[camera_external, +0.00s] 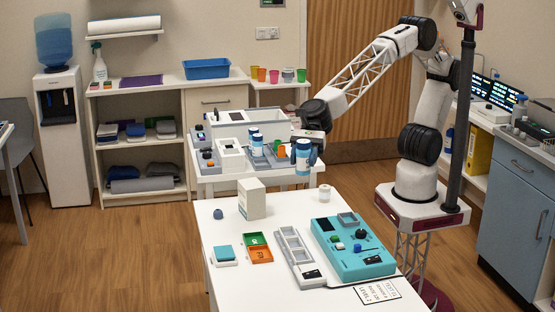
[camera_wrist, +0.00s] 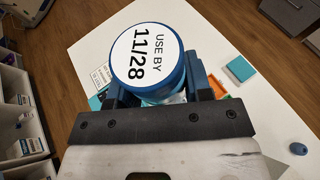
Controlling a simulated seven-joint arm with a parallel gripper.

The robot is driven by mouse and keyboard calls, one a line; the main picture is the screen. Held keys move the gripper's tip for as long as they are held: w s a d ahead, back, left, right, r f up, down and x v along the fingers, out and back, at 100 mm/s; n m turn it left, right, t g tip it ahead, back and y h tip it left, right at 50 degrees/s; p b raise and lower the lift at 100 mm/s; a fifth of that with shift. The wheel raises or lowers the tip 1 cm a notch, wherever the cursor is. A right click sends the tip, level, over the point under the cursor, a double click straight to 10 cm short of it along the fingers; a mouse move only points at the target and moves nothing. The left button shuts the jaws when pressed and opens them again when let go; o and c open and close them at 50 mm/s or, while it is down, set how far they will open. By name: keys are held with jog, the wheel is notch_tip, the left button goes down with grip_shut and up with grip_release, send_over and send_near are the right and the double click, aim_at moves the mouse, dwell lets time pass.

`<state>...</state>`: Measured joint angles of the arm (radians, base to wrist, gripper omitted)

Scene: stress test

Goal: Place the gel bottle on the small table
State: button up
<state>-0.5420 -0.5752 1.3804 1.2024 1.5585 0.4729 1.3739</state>
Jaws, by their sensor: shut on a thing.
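In the wrist view the bottle's round lid (camera_wrist: 148,55) reads "USE BY 11/28" and sits between the fingers of my gripper (camera_wrist: 158,92). I cannot read whether it is the gel bottle. A small white table (camera_external: 262,99) with coloured cups stands at the back; which table is meant is unclear.
The middle table is crowded. A shelf unit (camera_external: 146,152) stands behind.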

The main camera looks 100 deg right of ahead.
jog(key=shift+s+d+r+n+g+y, duration=0.45)
jog(key=shift+s+d+n+g, duration=1.15)
jog(key=shift+d, duration=2.85)
jog(key=shift+s+d+r+n+g+y, duration=0.45)
jog(key=shift+d+n+g, duration=2.1)
jog(key=shift+d, duration=1.85)
notch_tip(320, 180, down, 18)
jog(key=shift+f, duration=0.25)
jog(key=shift+s+f+m+g, duration=0.1)
jog(key=shift+m+g, duration=0.15)
jog(key=shift+f, duration=2.85)
jog(key=shift+f, duration=2.05)
jog(key=shift+f, duration=0.15)
